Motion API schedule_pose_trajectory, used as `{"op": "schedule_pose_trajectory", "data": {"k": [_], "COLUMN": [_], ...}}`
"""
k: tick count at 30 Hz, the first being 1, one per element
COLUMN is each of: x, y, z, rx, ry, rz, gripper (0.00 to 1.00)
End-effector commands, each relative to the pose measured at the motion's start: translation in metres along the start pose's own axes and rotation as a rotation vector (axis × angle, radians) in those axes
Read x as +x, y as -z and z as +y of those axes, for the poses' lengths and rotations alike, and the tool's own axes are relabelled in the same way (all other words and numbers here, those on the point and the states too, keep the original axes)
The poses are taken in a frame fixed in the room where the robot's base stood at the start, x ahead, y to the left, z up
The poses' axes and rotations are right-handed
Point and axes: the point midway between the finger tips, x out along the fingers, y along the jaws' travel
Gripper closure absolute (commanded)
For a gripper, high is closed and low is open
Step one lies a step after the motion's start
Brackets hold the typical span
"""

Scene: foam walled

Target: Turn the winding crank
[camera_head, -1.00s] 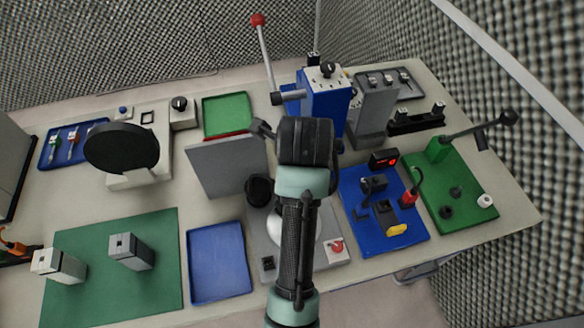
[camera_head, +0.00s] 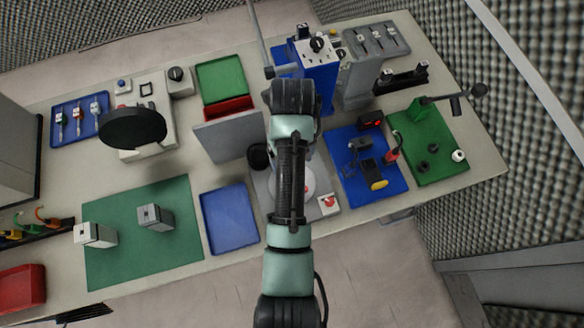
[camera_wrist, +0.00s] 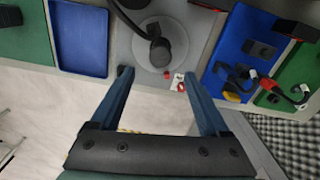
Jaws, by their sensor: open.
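The crank (camera_head: 451,98) is a dark arm with a black knob end, standing out to the right from a green block (camera_head: 421,107) on the green mat (camera_head: 446,151) at the table's right end. I cannot make it out in the wrist view. My gripper (camera_wrist: 157,77) is open and empty in the wrist view, over the table's front edge. A grey base with a round plate (camera_wrist: 160,45) lies just beyond its fingertips. In the head view my arm hides the gripper, which is left of the crank.
A blue mat (camera_head: 368,168) with a yellow-tipped tool lies left of the green mat. A blue machine (camera_head: 318,75) with a tall lever stands at the back. A grey upright panel (camera_head: 228,138) and blue tray (camera_head: 229,219) are left of my arm. The foam wall (camera_head: 530,190) is close at right.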

Motion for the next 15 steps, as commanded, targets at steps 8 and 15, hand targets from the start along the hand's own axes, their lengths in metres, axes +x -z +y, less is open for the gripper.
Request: {"op": "schedule_pose_trajectory", "data": {"k": [8,15], "x": [0.053,0.073], "y": [0.001,-0.001], "z": [0.001,0.000], "rx": [-0.001,-0.001], "ry": [-0.002,0.000], "rz": [0.002,-0.001], "gripper": [0.21,0.21]}}
